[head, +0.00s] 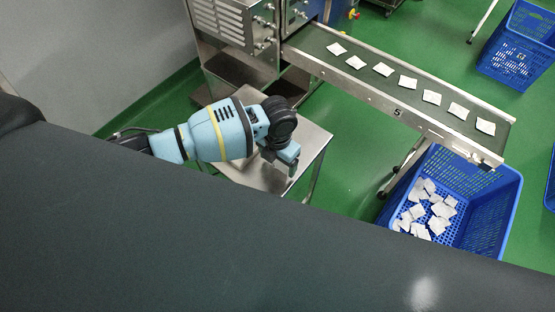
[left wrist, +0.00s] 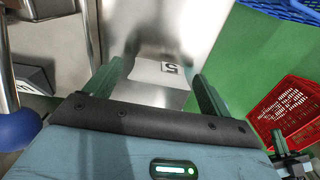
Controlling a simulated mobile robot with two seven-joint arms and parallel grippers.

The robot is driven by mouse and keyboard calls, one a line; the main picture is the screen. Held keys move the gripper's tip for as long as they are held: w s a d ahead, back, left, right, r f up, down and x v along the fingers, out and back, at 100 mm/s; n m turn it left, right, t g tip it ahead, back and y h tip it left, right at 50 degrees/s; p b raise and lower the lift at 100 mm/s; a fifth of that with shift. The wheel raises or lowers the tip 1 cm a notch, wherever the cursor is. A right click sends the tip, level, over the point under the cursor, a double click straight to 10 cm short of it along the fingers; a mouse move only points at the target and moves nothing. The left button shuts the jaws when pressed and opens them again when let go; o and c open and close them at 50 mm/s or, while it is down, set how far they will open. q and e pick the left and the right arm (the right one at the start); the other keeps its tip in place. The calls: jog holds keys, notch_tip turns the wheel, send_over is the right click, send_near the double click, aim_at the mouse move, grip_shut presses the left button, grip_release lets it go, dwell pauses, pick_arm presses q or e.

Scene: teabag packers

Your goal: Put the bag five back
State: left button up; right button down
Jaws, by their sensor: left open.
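A white bag (left wrist: 150,74) marked with a black 5 lies flat on a shiny steel table (head: 306,150). In the left wrist view it shows between the two green fingertips of my left gripper (left wrist: 160,72). The fingers are spread apart and empty. I cannot tell the height of the fingertips above the table. In the head view my left gripper (head: 283,160) points down over the steel table and hides the bag.
A conveyor (head: 400,104) carries several white bags in a row. A blue crate (head: 490,215) with several loose bags stands below its end. Another blue crate (head: 517,45) is at the top right. A red crate (left wrist: 285,108) shows in the left wrist view. Green floor lies between.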

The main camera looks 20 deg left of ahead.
pick_arm(q)
notch_tip(320, 180, up, 12)
jog(key=p, duration=0.1)
dwell(0.5)
jog(key=s+d+f+n+t+h, duration=0.4)
jog(key=s+d+f+n+h, duration=0.45)
jog(key=n, duration=0.85)
jog(key=s+a+f+n+t+y, duration=0.2)
jog(key=s+a+f+n+y, duration=0.1)
jog(key=s+a+n, duration=0.4)
jog(key=s+a+f+n+t+y, duration=0.2)
jog(key=s+a+f+n, duration=0.4)
jog(key=s+n, duration=0.7)
jog(key=shift+s+a+n+t+y, duration=0.15)
jog(key=shift+a+n+t+y, duration=0.25)
jog(key=shift+a+y, duration=0.5)
jog(key=shift+a, duration=0.15)
